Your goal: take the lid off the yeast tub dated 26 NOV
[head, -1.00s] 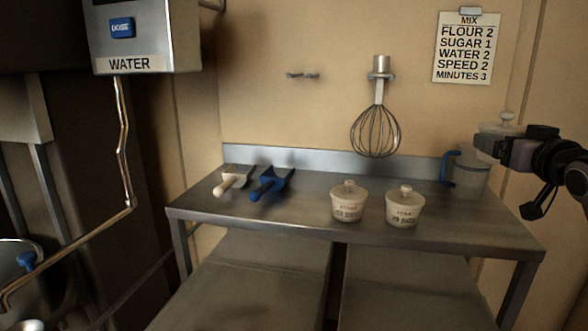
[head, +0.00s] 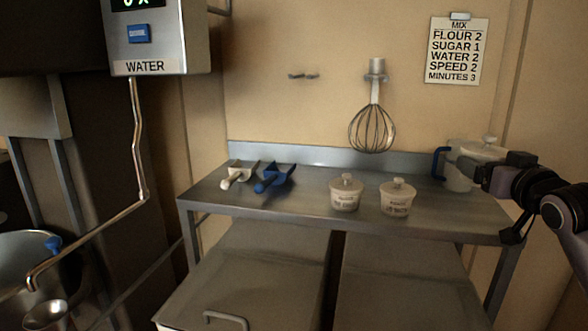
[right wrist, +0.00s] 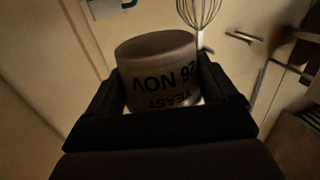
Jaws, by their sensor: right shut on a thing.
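The yeast tub (right wrist: 158,75) is in my right gripper (head: 486,168); its label reads YEAST 26 NOV, upside down in the right wrist view. The fingers (right wrist: 175,100) are shut on its sides. In the head view the held tub's pale lid (head: 482,150) shows a round knob on top and looks seated. The tub is off the table, upright, in front of a jug. Two other lidded tubs stand on the table, one left (head: 345,193) and one right (head: 397,199); their labels are too blurred to read. My left gripper is not in view.
The steel table (head: 300,205) also bears a white scoop (head: 237,176), a blue scoop (head: 273,178) and the jug (head: 457,177) with a blue handle. A whisk (head: 372,128) hangs on the wall. A water dispenser (head: 157,40) is at left.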

